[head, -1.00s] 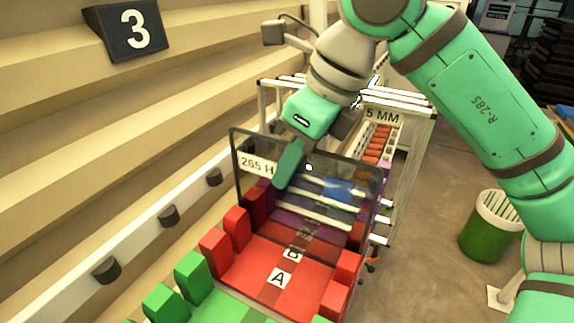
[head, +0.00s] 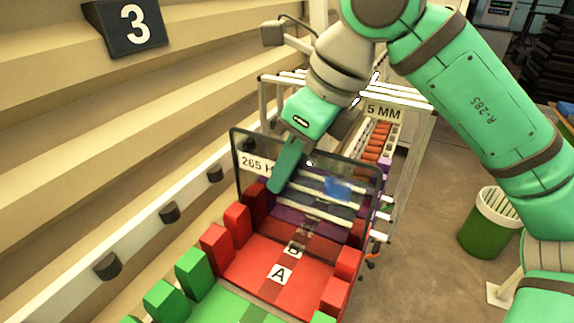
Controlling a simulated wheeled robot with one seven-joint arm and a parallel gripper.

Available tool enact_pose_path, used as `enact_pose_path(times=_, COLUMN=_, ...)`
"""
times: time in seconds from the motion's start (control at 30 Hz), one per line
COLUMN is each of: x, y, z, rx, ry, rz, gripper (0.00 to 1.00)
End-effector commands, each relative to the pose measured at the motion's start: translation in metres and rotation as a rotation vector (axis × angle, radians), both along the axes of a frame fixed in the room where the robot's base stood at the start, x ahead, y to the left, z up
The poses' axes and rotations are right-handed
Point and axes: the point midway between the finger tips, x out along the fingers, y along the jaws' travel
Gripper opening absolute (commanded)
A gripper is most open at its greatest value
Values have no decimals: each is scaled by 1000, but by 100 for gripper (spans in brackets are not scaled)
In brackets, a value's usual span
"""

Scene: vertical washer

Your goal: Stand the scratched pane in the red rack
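A clear pane (head: 325,205) with a dark edge stands roughly upright across the far part of the red rack (head: 255,262). The rack has raised red blocks along both sides and labels A and B on its floor. My gripper (head: 287,168) is at the pane's upper left part. One broad green finger lies over the near face, and the gripper appears shut on the pane. The other finger is hidden. I cannot make out the scratch, or whether the pane's lower edge touches the rack floor.
A green rack (head: 193,272) is in front of the red one, and purple parts show behind the pane. A frame with a "5 MM" sign (head: 383,112) stands beyond. A rail with dark rollers (head: 168,212) runs along the left. A green bin (head: 490,228) stands at right on open floor.

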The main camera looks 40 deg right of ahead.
Motion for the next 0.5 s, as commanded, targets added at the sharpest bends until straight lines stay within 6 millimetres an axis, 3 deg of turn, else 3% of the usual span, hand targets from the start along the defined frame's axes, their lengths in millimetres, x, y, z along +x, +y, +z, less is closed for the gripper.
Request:
enact_pose_path(times=0.23, x=-4, y=-2, z=11, rx=0, ry=0, rz=-1, gripper=26)
enact_pose_path(times=0.5, x=-20, y=-8, z=57, rx=-1, ry=0, rz=1, gripper=26)
